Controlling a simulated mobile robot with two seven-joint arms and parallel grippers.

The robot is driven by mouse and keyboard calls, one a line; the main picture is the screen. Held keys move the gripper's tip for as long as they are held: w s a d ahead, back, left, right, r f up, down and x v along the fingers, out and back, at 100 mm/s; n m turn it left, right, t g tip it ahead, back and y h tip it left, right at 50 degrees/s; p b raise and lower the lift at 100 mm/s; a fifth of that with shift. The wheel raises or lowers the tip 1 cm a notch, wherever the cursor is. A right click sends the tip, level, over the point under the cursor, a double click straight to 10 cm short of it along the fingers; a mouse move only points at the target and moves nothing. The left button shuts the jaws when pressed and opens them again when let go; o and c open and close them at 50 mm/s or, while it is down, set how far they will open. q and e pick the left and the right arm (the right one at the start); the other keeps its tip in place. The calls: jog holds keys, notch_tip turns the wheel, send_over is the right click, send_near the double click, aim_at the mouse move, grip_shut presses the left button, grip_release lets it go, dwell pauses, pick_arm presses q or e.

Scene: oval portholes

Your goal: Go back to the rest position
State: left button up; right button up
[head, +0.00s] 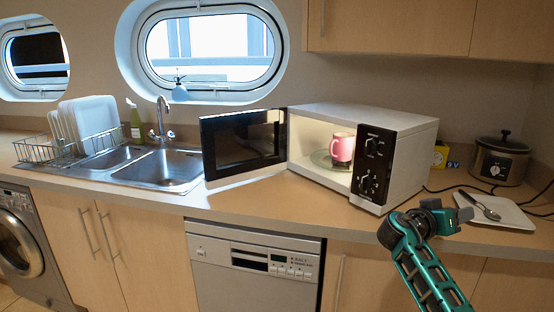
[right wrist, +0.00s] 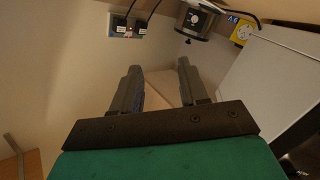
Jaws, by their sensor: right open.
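My right gripper (head: 462,214) is in front of the counter edge at the right, below and right of the microwave. In the right wrist view my right gripper (right wrist: 160,88) has its two fingers apart with nothing between them. My left gripper is in neither view. The white microwave (head: 408,150) stands on the counter with its door (head: 243,145) swung open to the left. A pink mug (head: 342,147) sits inside on the glass turntable. The microwave's side also shows in the right wrist view (right wrist: 262,85).
A sink (head: 160,168) and dish rack (head: 75,150) are at left. A dishwasher (head: 255,270) is below.

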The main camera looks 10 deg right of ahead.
jog(key=w+a+n+t+y, duration=0.3)
jog(key=w+a, duration=0.1)
jog(key=w+a+f+n+t+y, duration=0.1)
jog(key=w+a+n+t+y, duration=0.3)
jog(key=w+a+f+n+t+y, duration=0.1)
jog(key=w+a+n+t+y, duration=0.2)
jog(key=w+n+t+y, duration=0.1)
jog(key=shift+w+a+f, duration=0.1)
jog(key=shift+w+a, duration=0.3)
jog(key=shift+w, duration=0.2)
jog(key=w+a+r+n+t+y, duration=0.1)
jog(key=a+r+n+t+y, duration=0.15)
jog(key=a+y, duration=0.2)
jog(key=s+a+f+g+y, duration=0.1)
jog(key=s+a+f+g, duration=0.1)
jog(key=s+a+f, duration=0.5)
jog(key=s+a+f+g+y, duration=0.1)
jog(key=s+a+f, duration=0.3)
jog(key=s+f, duration=0.75)
jog(key=s+a+f+g, duration=0.1)
jog(key=s+a+f, duration=0.2)
jog(key=s, duration=0.6)
jog(key=s+a+f+g+y, duration=0.1)
jog(key=s+a+f+g, duration=0.1)
jog(key=s+f, duration=0.5)
jog(key=s+a, duration=0.1)
jog(key=s, duration=0.1)
jog(key=shift+s+a+m, duration=0.25)
jog(key=shift+s+m, duration=0.1)
